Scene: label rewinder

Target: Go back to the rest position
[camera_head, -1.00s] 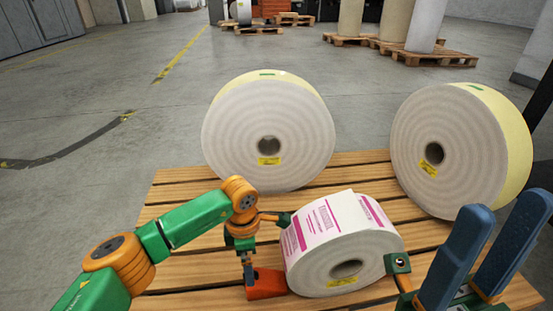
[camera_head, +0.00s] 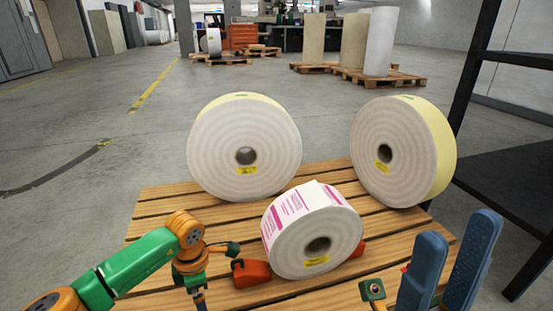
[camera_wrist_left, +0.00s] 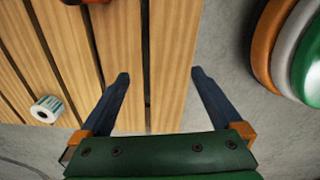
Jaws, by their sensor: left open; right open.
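My left gripper arm comes in from the left in the head view, with its fingers cut off by the bottom edge. In the left wrist view the left gripper (camera_wrist_left: 161,75) is open and empty above the wooden slats. My right gripper (camera_head: 458,225) is open and empty at the lower right, its blue fingers pointing up. A white label roll with pink print (camera_head: 318,245) stands on the wooden pallet (camera_head: 160,210) between the arms, apart from both. A red wedge (camera_head: 250,273) sits at its left, and another red piece (camera_head: 358,248) shows at its right.
Two large plain rolls, one left (camera_head: 225,140) and one right (camera_head: 385,140), stand at the pallet's back. A dark rack (camera_head: 510,175) is at the right. A small roll (camera_wrist_left: 47,110) shows in the left wrist view. Floor at the left is clear.

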